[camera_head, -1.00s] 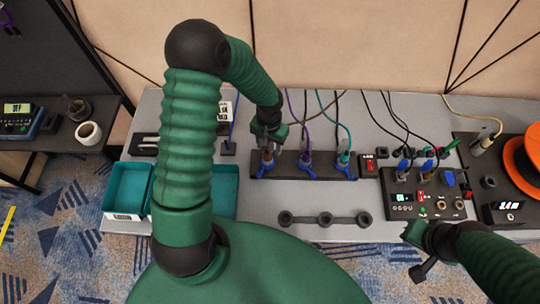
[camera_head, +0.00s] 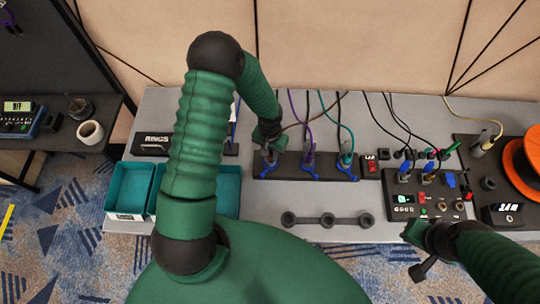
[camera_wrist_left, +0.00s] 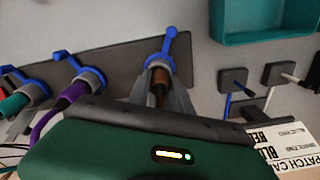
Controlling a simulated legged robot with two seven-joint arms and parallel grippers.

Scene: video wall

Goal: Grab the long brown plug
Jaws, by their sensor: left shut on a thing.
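The long brown plug (camera_wrist_left: 158,88) stands in a grey collar with a blue lever, at one end of a dark strip (camera_head: 295,178). Its brown cable (camera_head: 305,124) rises to the right in the head view. My left gripper (camera_head: 268,148) is over this plug; in the left wrist view its fingers (camera_wrist_left: 160,85) are shut on the plug's sides. The plug is still at its collar, its upper part partly hidden by the gripper. My right gripper (camera_head: 425,240) is at the table's front edge, away from the plugs; its jaws are unclear.
A purple plug (camera_head: 308,160) and a teal plug (camera_head: 345,160) stand along the same strip. Teal bins (camera_head: 130,188) are left. A control box (camera_head: 428,195) and orange spool (camera_head: 520,165) are right.

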